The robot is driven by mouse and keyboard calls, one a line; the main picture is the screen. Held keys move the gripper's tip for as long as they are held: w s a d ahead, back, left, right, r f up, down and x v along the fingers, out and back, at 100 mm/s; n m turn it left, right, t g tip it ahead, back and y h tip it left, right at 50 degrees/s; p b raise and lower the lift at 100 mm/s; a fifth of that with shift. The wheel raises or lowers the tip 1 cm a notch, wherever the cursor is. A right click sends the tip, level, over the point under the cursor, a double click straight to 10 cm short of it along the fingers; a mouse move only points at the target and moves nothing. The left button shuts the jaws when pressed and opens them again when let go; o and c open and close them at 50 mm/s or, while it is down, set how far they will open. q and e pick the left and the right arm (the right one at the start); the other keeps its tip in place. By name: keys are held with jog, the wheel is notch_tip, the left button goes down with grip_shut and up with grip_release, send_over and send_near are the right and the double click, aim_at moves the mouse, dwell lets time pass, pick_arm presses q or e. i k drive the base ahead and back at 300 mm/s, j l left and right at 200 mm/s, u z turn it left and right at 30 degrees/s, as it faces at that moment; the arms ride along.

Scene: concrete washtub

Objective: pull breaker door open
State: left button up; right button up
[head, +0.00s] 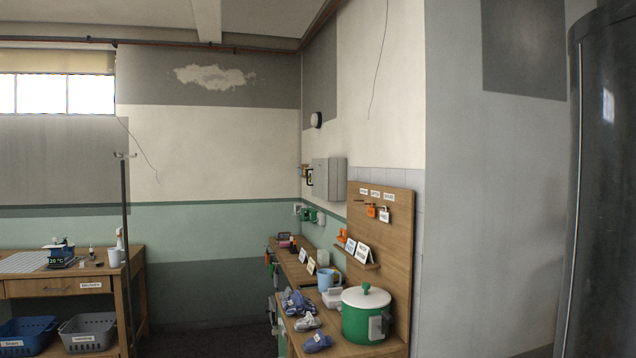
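A grey metal box (328,179), which looks like the breaker box, is fixed to the wall near the corner, above the far part of the right-hand wooden counter. Its door appears closed, though it is seen at an angle and too small to be sure. A small dark and orange fixture (306,173) sits on the wall just left of it. Neither of my grippers is in view.
The narrow counter (330,343) holds a green pot (367,314) with a white lid, a blue mug (326,279) and bluish gloves (297,302). A wooden pegboard (395,255) stands behind. A wooden desk (52,285) and a thin pole (125,220) are at left.

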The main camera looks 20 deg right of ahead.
aim_at(319, 184)
jog(key=u, duration=0.75)
jog(key=i+j, duration=0.2)
jog(key=j, duration=0.2)
jog(key=i+j, duration=0.2)
jog(key=j, duration=0.2)
jog(key=i+j, duration=0.2)
jog(key=j, duration=0.2)
jog(key=i+j, duration=0.2)
jog(key=j, duration=0.2)
jog(key=i+z, duration=0.15)
jog(key=i, duration=0.35)
jog(key=i+j+z, duration=0.1)
jog(key=i, duration=0.35)
jog(key=i+j+z, duration=0.15)
jog(key=i, duration=0.3)
jog(key=i+j+z, duration=0.15)
jog(key=i, duration=0.35)
jog(key=i+z, duration=0.2)
jog(key=i, duration=0.45)
jog(key=i+z, duration=0.15)
jog(key=i, duration=0.45)
jog(key=i+j+z, duration=0.2)
jog(key=i, duration=0.4)
